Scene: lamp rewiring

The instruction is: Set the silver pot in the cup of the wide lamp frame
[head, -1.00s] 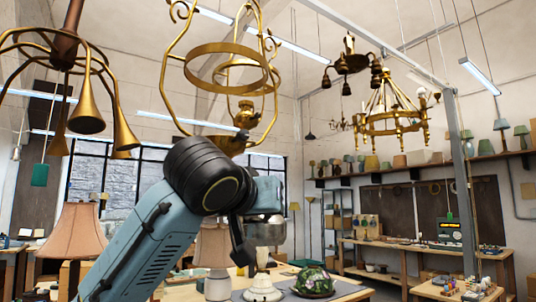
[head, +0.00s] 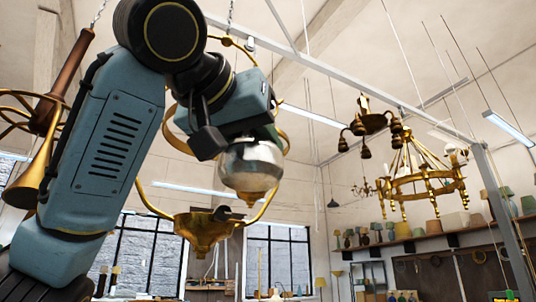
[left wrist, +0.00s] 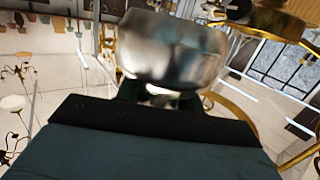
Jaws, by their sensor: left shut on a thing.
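The silver pot (head: 250,168) is a round, shiny vessel, held about upright by my left gripper (head: 262,134). It fills the upper middle of the left wrist view (left wrist: 172,48). The gripper is shut on its upper part; the fingers are mostly hidden. The wide lamp frame (head: 148,203) is gold, with curved side arms and a ring partly hidden behind my arm. Its cup (head: 203,232) is a shallow gold bowl at the bottom. The pot appears above and right of the cup, apart from it; depth is hard to judge. My right gripper is not in view.
A brass lamp with horn-shaped arms (head: 36,180) hangs at the left, partly behind my arm. A brass ring chandelier (head: 425,185) and a dark multi-arm fixture (head: 375,125) hang at the right. Shelved lampshades (head: 455,221) line the far wall.

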